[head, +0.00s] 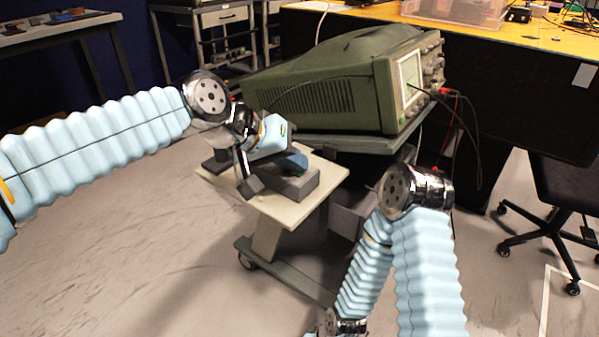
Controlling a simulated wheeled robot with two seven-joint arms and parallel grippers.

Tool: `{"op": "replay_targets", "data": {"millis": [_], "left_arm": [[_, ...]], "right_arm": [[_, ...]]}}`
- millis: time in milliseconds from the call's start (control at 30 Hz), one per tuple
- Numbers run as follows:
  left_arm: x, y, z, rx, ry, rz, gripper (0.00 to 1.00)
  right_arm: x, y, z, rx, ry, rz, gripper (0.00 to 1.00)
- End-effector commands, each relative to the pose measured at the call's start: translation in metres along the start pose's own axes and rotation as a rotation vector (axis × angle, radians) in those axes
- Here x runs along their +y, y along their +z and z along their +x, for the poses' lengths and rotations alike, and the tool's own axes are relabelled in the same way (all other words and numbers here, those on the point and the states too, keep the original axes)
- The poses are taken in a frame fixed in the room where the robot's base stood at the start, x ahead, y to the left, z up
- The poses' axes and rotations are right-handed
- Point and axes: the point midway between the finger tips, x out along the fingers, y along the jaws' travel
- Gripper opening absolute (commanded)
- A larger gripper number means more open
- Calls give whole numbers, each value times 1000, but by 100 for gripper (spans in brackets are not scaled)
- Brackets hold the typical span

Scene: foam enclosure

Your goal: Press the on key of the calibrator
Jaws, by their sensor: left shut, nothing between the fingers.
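A small grey device with a blue rounded part, which looks like the calibrator (291,186), lies on a pale wooden trolley top (318,197). My left gripper (250,186) reaches down over the trolley top at the left side of this device. It is shut and empty. Its fingertips are close to the device, but I cannot tell whether they touch it. My left wrist and gripper cover part of the device. The on key cannot be made out. My right arm is bent at the lower right, and its gripper is out of the picture.
A large green oscilloscope (330,88) stands on a grey shelf (352,142) just behind the device, with red and black leads (463,115) hanging at its right. A black chair (566,184) stands at the right. The floor at lower left is clear.

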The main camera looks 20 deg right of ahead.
Motion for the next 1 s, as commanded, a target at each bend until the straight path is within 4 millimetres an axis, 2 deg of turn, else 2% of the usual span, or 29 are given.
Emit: {"op": "replay_targets", "data": {"millis": [267,533,867,1000], "left_arm": [[-1,1,1,0,0,0,0],[6,-6,-8,0,0,0,0],[7,-6,-8,0,0,0,0],[11,-11,-15,0,0,0,0]], "right_arm": [[0,0,1,0,0,0,40],[-4,0,-11,0,0,0,40],[-4,0,-11,0,0,0,40],[-7,0,-18,0,0,0,40]]}}
